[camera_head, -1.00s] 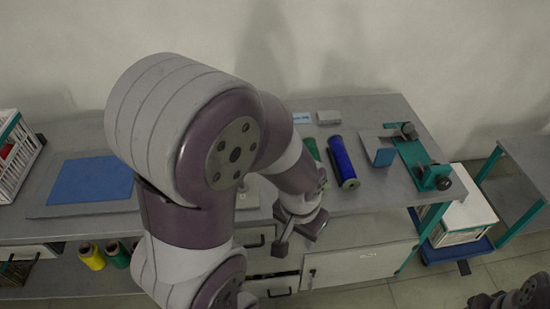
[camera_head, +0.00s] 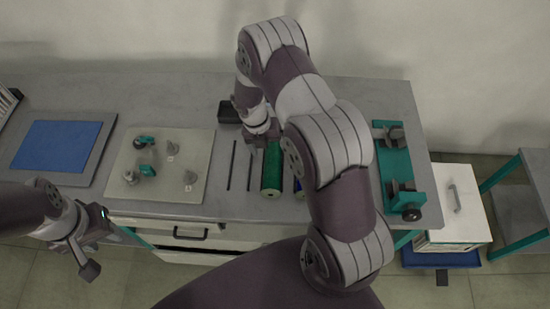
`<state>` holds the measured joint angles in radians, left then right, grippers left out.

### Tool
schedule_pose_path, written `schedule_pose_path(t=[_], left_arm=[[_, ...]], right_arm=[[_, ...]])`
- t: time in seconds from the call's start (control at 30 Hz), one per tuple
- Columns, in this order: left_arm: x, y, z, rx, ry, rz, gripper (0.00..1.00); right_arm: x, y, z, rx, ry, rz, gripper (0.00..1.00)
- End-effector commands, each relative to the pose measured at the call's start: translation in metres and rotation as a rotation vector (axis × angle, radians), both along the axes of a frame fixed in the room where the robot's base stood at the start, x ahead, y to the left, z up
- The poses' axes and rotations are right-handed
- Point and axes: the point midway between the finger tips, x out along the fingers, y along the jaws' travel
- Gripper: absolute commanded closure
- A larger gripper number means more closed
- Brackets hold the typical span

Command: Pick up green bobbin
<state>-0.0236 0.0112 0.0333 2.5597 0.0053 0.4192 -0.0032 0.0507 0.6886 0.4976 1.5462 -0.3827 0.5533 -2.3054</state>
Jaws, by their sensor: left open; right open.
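The green bobbin (camera_head: 271,170) lies lengthwise on the grey workbench, near the middle. A blue bobbin (camera_head: 297,184) lies to its right, mostly hidden behind my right arm. My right gripper (camera_head: 263,134) is over the far end of the green bobbin, pointing down. It is open; its fingertips are hard to make out, and I cannot tell whether they touch the bobbin. My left gripper (camera_head: 84,256) is open and empty, in front of the bench at the lower left.
A grey plate with green fittings (camera_head: 197,163) and two thin dark rods (camera_head: 231,165) lie left of the bobbins. A blue mat (camera_head: 57,145) is further left. A green-based device (camera_head: 393,168) stands at the right end. A white drawer unit (camera_head: 455,200) stands beyond the bench.

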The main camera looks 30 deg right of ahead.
Motion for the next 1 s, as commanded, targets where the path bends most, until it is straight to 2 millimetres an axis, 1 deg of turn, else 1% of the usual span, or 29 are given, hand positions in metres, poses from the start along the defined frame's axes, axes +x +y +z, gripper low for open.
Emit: schedule_pose_path(t=[0.17,0.3,0.4,0.5,0.63,0.67,0.7,0.77,0.8,0.87,1.0], left_arm=[[0.000,0.000,0.005,0.000,0.000,0.000,0.57],[0.000,0.000,0.013,0.000,0.000,0.001,0.57],[0.000,0.000,0.013,0.000,0.000,0.000,0.57],[0.000,0.000,0.013,0.000,0.000,0.000,0.57],[0.000,0.000,0.012,0.000,0.000,0.000,0.57],[0.000,0.000,0.012,0.000,0.000,0.000,0.57],[0.000,0.000,0.012,0.000,0.000,0.000,0.57],[0.000,0.000,0.012,0.000,0.000,0.000,0.57],[0.000,0.000,0.012,0.000,0.000,0.000,0.57],[0.000,0.000,0.012,0.000,0.000,0.000,0.57],[0.000,0.000,0.012,0.000,0.000,0.000,0.57]], right_arm=[[-0.003,-0.003,-0.019,0.000,0.002,-0.001,0.14],[-0.008,-0.006,-0.046,0.001,0.002,-0.004,0.14],[-0.009,-0.008,-0.060,0.000,-0.001,-0.004,0.14],[-0.008,-0.009,-0.064,0.001,-0.004,-0.004,0.14],[-0.008,-0.009,-0.064,0.001,-0.004,-0.004,0.14],[-0.008,-0.009,-0.064,0.001,-0.004,-0.004,0.18],[-0.008,-0.009,-0.064,0.001,-0.004,-0.004,0.31],[-0.008,-0.009,-0.064,0.001,-0.004,-0.004,0.50],[-0.008,-0.009,-0.064,0.000,-0.003,-0.003,0.63],[-0.008,-0.009,-0.063,0.000,-0.003,-0.003,0.83],[-0.008,-0.009,-0.063,0.000,-0.003,-0.003,0.83]])
